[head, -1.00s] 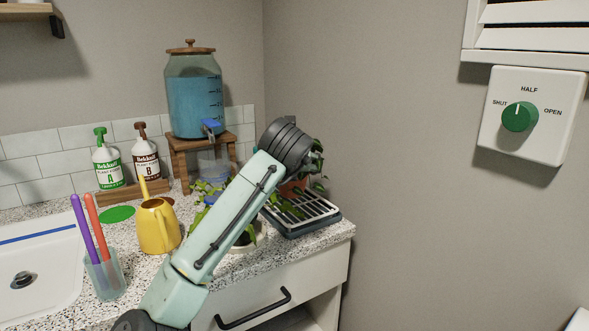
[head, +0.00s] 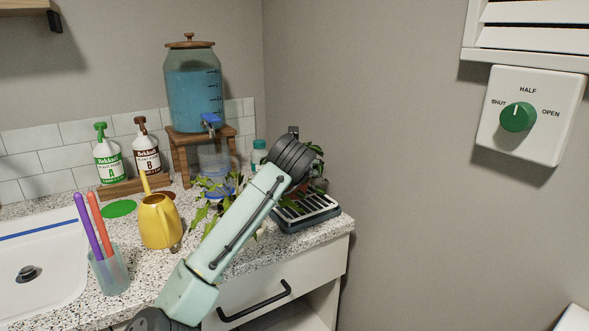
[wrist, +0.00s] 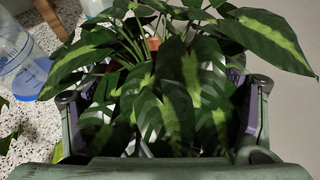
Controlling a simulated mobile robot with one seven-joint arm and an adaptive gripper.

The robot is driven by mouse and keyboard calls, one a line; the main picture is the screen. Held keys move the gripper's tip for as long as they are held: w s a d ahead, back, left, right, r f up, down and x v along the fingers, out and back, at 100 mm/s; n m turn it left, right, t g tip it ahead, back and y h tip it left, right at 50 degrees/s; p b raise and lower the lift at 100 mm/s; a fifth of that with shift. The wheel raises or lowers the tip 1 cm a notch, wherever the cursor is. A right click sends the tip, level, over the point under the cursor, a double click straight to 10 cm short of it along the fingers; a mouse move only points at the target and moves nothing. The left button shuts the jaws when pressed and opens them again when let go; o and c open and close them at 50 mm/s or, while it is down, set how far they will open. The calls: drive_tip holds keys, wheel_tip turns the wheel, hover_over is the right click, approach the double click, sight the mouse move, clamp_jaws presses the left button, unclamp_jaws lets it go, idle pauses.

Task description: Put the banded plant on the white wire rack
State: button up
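The banded plant (wrist: 170,100), with dark leaves carrying pale green bands, fills the middle of the wrist view. A bit of terracotta pot (wrist: 152,43) shows between its stems. In the head view the plant (head: 317,160) is partly hidden behind my wrist, over or on the white wire rack (head: 318,207); its contact with the rack is hidden. My gripper (wrist: 165,92) has its fingers spread wide on either side of the leaves, and its purple inner pads show no pot pressed between them. The head view hides most of the gripper behind my wrist.
A trailing plant (head: 208,195) stands left of the rack, partly behind my arm. A yellow watering can (head: 158,222), a cup with two sticks (head: 112,272) and a blue-filled dispenser (head: 195,100) stand further left. The wall is close on the right.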

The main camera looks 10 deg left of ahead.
drive_tip(key=o, duration=0.4)
drive_tip(key=shift+s+r, duration=0.1)
drive_tip(key=shift+r, duration=0.05)
drive_tip(key=b+v, duration=0.2)
drive_tip(key=v, duration=1)
